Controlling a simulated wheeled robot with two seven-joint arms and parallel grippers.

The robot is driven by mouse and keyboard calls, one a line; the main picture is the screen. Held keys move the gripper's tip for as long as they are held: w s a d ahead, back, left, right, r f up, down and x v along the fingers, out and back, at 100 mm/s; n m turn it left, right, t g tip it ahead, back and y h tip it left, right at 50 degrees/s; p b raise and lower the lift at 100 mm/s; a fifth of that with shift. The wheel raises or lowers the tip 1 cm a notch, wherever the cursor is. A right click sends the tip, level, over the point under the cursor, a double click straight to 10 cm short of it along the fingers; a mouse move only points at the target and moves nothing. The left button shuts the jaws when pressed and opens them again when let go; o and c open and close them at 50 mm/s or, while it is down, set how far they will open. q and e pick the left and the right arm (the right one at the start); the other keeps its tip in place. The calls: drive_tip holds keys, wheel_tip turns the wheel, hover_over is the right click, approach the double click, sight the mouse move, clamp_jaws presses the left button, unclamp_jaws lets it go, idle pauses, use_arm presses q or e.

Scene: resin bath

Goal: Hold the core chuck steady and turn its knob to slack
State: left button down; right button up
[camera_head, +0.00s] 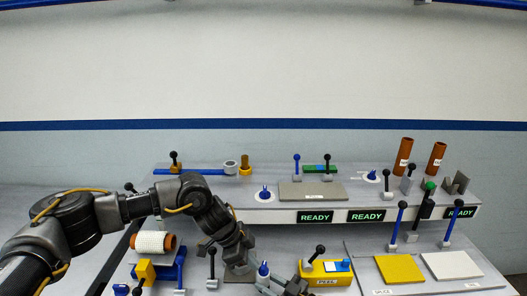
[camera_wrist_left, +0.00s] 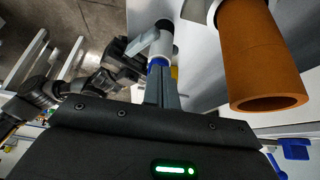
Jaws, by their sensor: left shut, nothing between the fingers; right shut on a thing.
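The core chuck (camera_head: 263,270) shows low in the middle of the head view, white with a blue knob. It also shows in the left wrist view, a white body (camera_wrist_left: 162,46) with a blue part below it. My right gripper (camera_wrist_left: 133,46) is shut on its body; in the head view only grey parts show at the bottom edge. My left gripper (camera_wrist_left: 160,78) is shut and empty, its fingertips close against the blue part. Whether they touch it I cannot tell. In the head view my left gripper (camera_head: 241,270) is just left of the chuck.
An orange-brown tube (camera_wrist_left: 262,60) is close on the right in the left wrist view. A yellow PEEL box (camera_head: 326,279) stands right of the chuck. The shelf behind holds levers and READY signs.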

use_arm(q)
drive_tip(key=shift+s+a, duration=0.1)
drive_tip(key=shift+a, duration=0.05)
idle(0.7)
drive_tip(key=shift+a, duration=0.25)
wheel_tip(320, 180, up, 6)
idle(0.4)
use_arm(e)
drive_tip(key=o, duration=1.2)
drive_tip(key=shift+o, duration=0.2)
drive_tip(key=v, duration=1.2)
